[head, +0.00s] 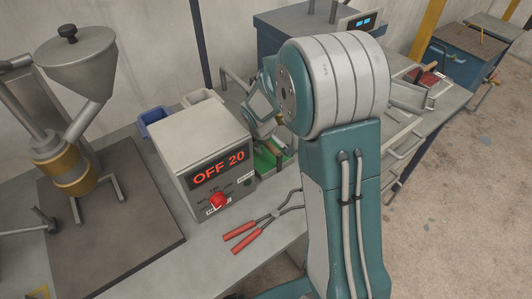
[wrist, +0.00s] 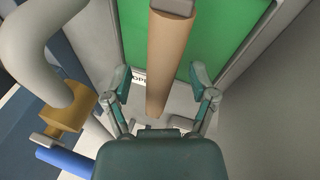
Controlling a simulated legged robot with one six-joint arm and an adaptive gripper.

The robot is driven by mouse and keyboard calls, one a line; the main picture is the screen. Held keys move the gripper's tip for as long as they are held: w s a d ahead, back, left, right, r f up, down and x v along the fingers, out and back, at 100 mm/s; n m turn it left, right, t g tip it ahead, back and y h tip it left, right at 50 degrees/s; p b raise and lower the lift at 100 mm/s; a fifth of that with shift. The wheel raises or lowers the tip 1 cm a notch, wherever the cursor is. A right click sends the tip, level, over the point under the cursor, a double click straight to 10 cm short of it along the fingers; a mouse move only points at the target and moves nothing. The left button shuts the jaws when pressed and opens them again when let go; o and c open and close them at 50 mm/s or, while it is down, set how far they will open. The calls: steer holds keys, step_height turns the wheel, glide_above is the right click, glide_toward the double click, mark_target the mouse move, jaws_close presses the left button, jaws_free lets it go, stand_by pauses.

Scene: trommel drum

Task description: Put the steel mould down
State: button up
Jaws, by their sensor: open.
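My gripper (wrist: 160,80) is open in the wrist view, its two fingers apart on either side of a tan rod-like handle (wrist: 158,62). I cannot tell whether either finger touches it. A grey metal piece (wrist: 173,7) shows at the handle's far end, cut by the frame edge. A green surface (wrist: 218,32) lies behind the handle. In the head view my gripper (head: 270,138) is behind the control box, over a green patch (head: 264,161), and partly hidden. I cannot make out the steel mould for certain in either view.
The control box (head: 182,148) reading "OFF 20" stands close to my gripper. Red-handled pliers (head: 247,236) lie in front of it. A hopper machine (head: 75,90) stands at left. In the wrist view a thick grey pipe (wrist: 25,45) curves close by on the left.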

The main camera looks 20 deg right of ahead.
steer(key=shift+f, duration=0.25)
stand_by(0.3)
jaws_close()
